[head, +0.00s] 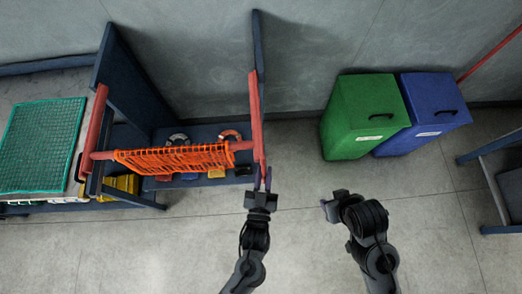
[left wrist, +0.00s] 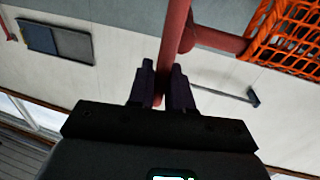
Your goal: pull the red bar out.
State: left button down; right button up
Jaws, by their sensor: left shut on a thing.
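My left gripper (head: 263,182) is shut on the near end of a long red bar (head: 257,125) at the right side of a dark blue rack. In the left wrist view, the red bar (left wrist: 174,50) runs between the two dark fingers (left wrist: 164,85). A horizontal red bar (head: 242,145) carrying an orange net (head: 175,158) meets it from the left. Another red bar (head: 94,130) stands at the rack's left side. My right gripper (head: 328,206) is away from the rack, over bare floor; its finger gap is too small to make out.
A green bin (head: 362,115) and a blue bin (head: 432,112) stand against the wall at right. A green mesh panel (head: 42,145) lies at far left. Ring-shaped items (head: 230,135) and yellow items sit on the rack's shelf. The front floor is clear.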

pick_arm(q)
jog(key=shift+r, duration=0.1)
jog(key=c, duration=1.2)
grip_release()
jog(key=s, duration=0.3)
jog(key=s+a, duration=0.1)
jog(key=s, duration=0.3)
jog(key=s+a+b, duration=0.1)
jog(key=s, duration=0.2)
jog(key=shift+s, duration=0.25)
